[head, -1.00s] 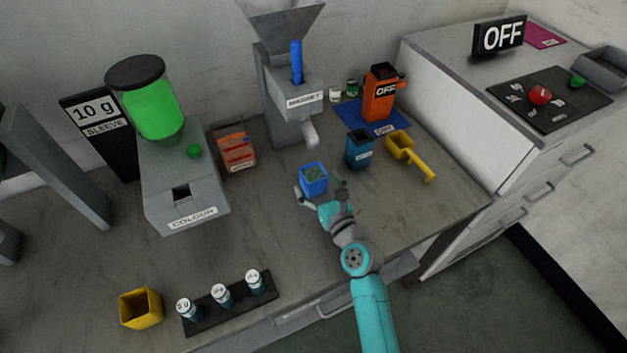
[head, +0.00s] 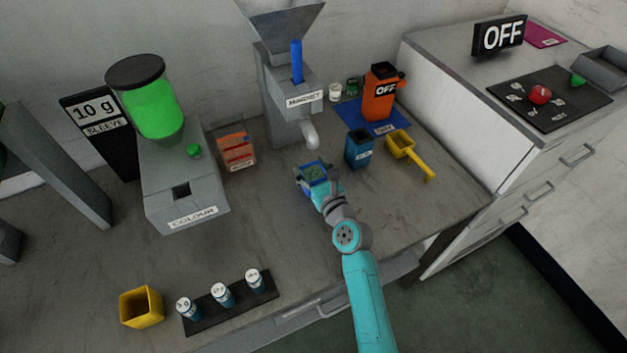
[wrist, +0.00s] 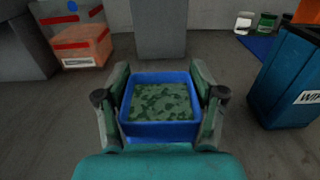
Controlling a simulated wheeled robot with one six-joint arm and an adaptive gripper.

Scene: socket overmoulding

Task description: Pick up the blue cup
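The blue cup (head: 308,189) is square and open-topped, with green mottled granules inside. It stands upright near the middle of the bench, in front of the magnet hopper. My gripper (head: 313,175) reaches it from the front, with one finger on each side. In the wrist view the cup (wrist: 158,130) sits between the two fingers of my gripper (wrist: 160,100), which lie against its left and right walls. The cup's lower part is mostly hidden, so I cannot tell whether its base touches the bench.
The magnet hopper (head: 287,95) stands behind the cup. A dark blue labelled bin (head: 359,150) and a yellow scoop (head: 402,148) are to its right. An orange box (head: 236,150) and the colour dispenser (head: 185,205) are to its left.

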